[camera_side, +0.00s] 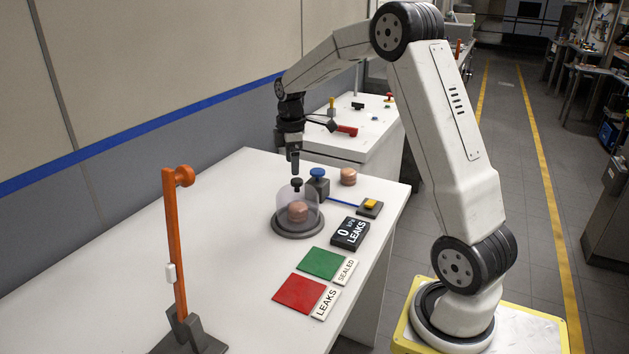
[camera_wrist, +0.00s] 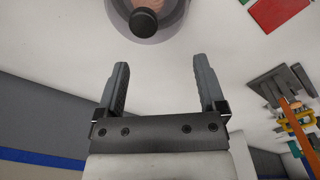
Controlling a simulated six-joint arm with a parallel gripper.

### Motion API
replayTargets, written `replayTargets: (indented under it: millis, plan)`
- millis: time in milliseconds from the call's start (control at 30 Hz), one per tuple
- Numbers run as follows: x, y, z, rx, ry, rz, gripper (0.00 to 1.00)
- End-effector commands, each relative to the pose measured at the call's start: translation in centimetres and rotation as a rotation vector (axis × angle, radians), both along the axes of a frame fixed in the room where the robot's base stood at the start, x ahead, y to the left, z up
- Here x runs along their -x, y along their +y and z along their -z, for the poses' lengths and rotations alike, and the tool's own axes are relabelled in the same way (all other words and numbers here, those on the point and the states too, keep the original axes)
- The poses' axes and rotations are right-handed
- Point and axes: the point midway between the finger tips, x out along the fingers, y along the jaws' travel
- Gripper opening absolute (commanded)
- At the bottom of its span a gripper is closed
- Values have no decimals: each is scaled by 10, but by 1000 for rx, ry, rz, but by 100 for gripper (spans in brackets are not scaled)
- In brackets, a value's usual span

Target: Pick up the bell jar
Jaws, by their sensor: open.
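The bell jar (camera_side: 314,207) is a clear dome with a dark knob on top. My gripper (camera_side: 294,164) is above the jar in the side view, close over the knob (camera_side: 296,184). In the wrist view my gripper (camera_wrist: 160,78) has its two fingers wide apart with nothing between them. The jar's black knob (camera_wrist: 144,20) shows at the top of that view, beyond the fingertips.
A black "0 kPa LEAKS" display (camera_side: 349,233), green pad (camera_side: 321,263) and red pad (camera_side: 299,293) lie nearer. An orange post (camera_side: 174,245) stands at left.

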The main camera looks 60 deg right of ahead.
Motion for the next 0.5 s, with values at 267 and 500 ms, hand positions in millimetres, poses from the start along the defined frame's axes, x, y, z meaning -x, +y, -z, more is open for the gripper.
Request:
replayTargets:
  millis: [267, 500]
  plan:
    - [-1, -20, -5, -8, 15, -56, 89]
    - [-1, -20, 4, -9, 17, -56, 89]
